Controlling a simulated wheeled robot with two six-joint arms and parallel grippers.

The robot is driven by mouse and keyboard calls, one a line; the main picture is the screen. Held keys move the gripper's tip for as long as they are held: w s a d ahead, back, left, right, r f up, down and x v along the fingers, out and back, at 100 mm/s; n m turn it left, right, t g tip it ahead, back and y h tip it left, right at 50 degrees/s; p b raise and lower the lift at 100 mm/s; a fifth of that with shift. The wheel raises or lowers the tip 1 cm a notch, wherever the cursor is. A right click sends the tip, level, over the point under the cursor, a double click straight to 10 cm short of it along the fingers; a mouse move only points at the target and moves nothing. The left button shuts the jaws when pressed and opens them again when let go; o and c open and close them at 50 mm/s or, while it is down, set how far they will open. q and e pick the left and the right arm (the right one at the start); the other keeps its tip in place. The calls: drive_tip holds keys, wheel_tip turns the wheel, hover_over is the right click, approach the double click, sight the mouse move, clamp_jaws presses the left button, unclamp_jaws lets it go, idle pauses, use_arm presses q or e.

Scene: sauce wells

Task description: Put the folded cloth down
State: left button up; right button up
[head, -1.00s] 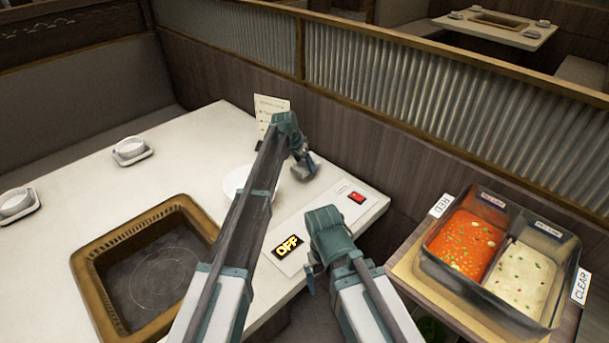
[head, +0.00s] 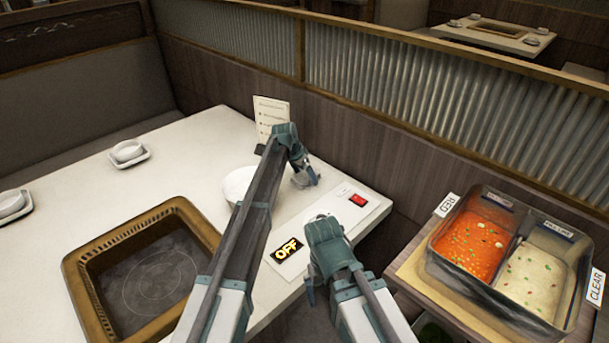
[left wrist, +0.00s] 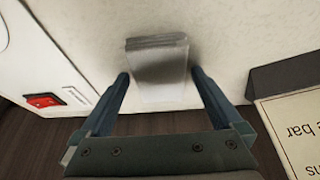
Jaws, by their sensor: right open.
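The folded cloth (left wrist: 158,65) is a small grey layered pad in the left wrist view. I cannot tell whether the cloth touches the table. My right gripper (head: 310,290) is open and empty, beside the table's right edge.
A white bowl (head: 238,184) and a menu card (head: 270,115) stand near my left gripper. A sauce container (head: 450,275) with red and clear wells stands right.

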use_arm(q)
drive_tip(key=shift+r, duration=0.1)
drive_tip(key=shift+r+p, duration=0.15)
drive_tip(key=shift+p, duration=0.15)
drive_tip(key=p+v, duration=1)
drive_tip(key=v, duration=0.1)
drive_tip(key=shift+s+r+p, duration=0.15)
drive_tip(key=shift+r+p, duration=0.2)
drive_tip(key=shift+p, duration=0.05)
drive_tip(key=shift+a+f, duration=0.1)
drive_tip(key=shift+f, duration=0.05)
drive_tip(key=b+x, duration=1.1)
drive_tip(key=x, duration=0.1)
